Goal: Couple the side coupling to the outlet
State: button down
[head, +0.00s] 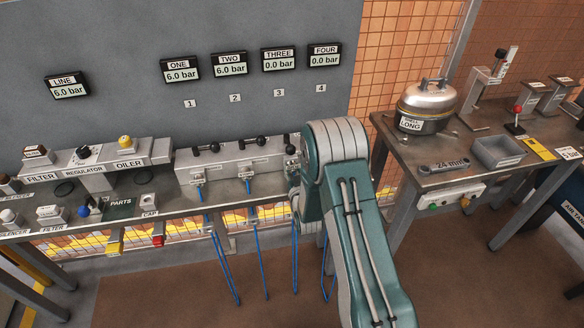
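A grey outlet manifold (222,166) stands on the left bench with black lever valves on top. Blue fittings show at its front, one below the first lever (199,189) and one below the second (248,183). Blue hoses (262,262) hang in loops below the bench edge. My arm (345,200) covers the right end of the manifold, so any outlet there is hidden. My gripper is hidden behind my arm, and I cannot tell what it holds. I cannot pick out the side coupling.
Wall displays read 6.0 bar for LINE (67,86), ONE (180,69) and TWO (229,64), and 0.0 bar for THREE (281,59) and FOUR (325,55). A right bench (418,180) bears a metal pot (427,105) and a grey tray (498,152).

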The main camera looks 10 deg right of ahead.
aim_at(294, 173)
jog(key=shift+s, duration=0.1)
jog(key=shift+s, duration=2.85)
